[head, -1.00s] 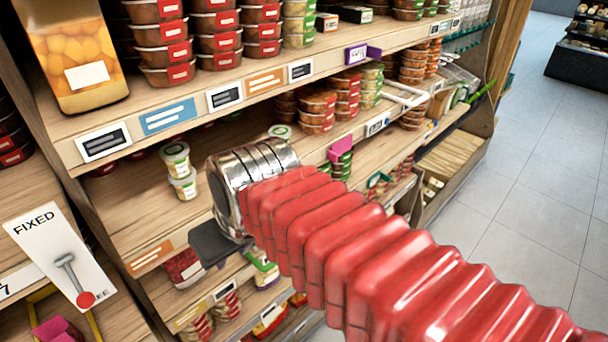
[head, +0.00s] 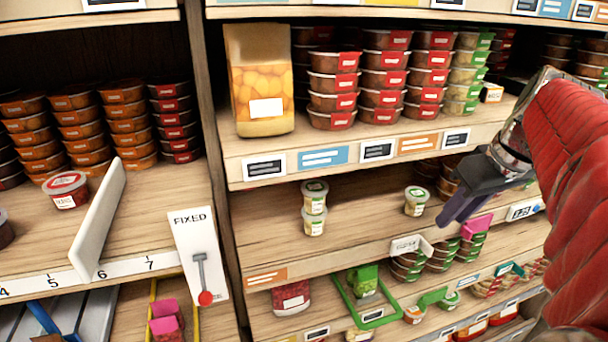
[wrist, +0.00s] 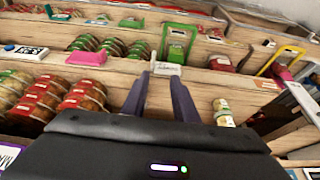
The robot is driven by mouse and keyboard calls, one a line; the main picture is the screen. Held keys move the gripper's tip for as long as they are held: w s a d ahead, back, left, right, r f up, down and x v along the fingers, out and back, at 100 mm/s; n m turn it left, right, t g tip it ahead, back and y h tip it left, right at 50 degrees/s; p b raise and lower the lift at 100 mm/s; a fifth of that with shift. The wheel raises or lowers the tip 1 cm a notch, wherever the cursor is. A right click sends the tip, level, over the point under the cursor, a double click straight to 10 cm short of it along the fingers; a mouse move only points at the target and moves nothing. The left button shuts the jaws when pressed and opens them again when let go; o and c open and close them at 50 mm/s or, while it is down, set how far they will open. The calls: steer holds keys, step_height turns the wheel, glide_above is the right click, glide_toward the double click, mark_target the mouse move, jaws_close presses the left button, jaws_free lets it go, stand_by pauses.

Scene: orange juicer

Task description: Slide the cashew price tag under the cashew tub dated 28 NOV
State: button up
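Three small white tubs with green lids stand on the middle shelf: a stack of two (head: 314,208) at left and a single tub (head: 416,201) further right. Their dates are too small to read. A white tag (head: 407,245) sits at that shelf's front edge, below the single tub; its print is unreadable. My gripper (head: 453,208) is in front of the shelf, right of the single tub and up from the tag. In the wrist view its two fingers (wrist: 161,80) are apart, with the white tag (wrist: 167,69) beyond the tips. The stack (wrist: 222,112) shows right of the fingers.
A green frame (head: 372,320) is on the shelf below. The upper shelf edge (head: 340,160) overhangs the tubs. Bare shelf lies between the stack and the single tub.

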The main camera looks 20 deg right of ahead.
mark_target(431, 247)
steer(key=shift+s+d+r, duration=0.1)
steer(key=shift+s+d, duration=0.1)
steer(key=shift+d, duration=0.25)
steer(key=shift+s+d+r, duration=0.1)
steer(key=shift+s+d, duration=0.05)
steer(key=shift+d, duration=0.25)
steer(key=shift+f, duration=0.1)
steer(key=x, duration=1.3)
steer(key=shift+w+f, duration=0.2)
steer(key=shift+f, duration=0.1)
steer(key=shift+c, duration=0.6)
jaws_close()
